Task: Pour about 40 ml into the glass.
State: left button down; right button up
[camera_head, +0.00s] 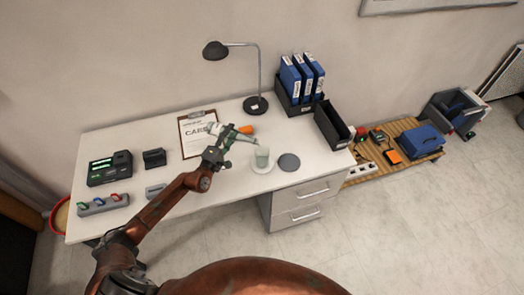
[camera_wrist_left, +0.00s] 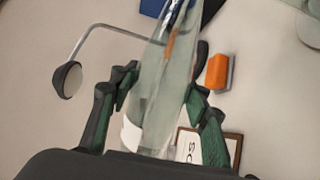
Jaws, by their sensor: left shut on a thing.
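My left gripper (camera_head: 222,145) is shut on a clear, greenish bottle (camera_head: 243,138) with a pale label. The bottle is tilted far over, its narrow end pointing right toward the glass. In the left wrist view the bottle (camera_wrist_left: 160,95) runs between the two green-padded fingers (camera_wrist_left: 160,105). The glass (camera_head: 262,156) stands upright on a round white saucer or coaster (camera_head: 264,170), just right of and below the bottle's narrow end. I cannot tell whether liquid is flowing or how much is in the glass. My right gripper is not in view.
A grey disc (camera_head: 289,162) lies right of the glass. A desk lamp (camera_head: 256,104), blue binders (camera_head: 302,78) and a black bin (camera_head: 333,125) stand farther back. Dark devices (camera_head: 109,168) stand left.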

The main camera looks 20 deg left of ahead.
aim_at(235, 140)
pick_arm(q)
notch_tip(235, 140, down, 3)
jog(key=n+b, duration=0.1)
jog(key=b, duration=0.2)
jog(key=shift+d+r, duration=0.1)
jog(key=shift+r, duration=0.1)
jog(key=n, duration=0.1)
jog(key=d+n+b, duration=0.1)
jog(key=f+n, duration=0.1)
jog(key=shift+w+d+n+b, duration=0.15)
jog(key=shift+d+n+b, duration=0.1)
jog(key=shift+n+b, duration=0.15)
jog(key=shift+d+n, duration=0.15)
jog(key=shift+n, duration=0.15)
jog(key=shift+d+f+n, duration=0.1)
jog(key=shift+d+n, duration=0.2)
jog(key=shift+n, duration=0.2)
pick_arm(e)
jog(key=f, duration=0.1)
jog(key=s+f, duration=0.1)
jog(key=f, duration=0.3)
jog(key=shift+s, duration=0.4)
pick_arm(q)
jog(key=shift+s, duration=0.2)
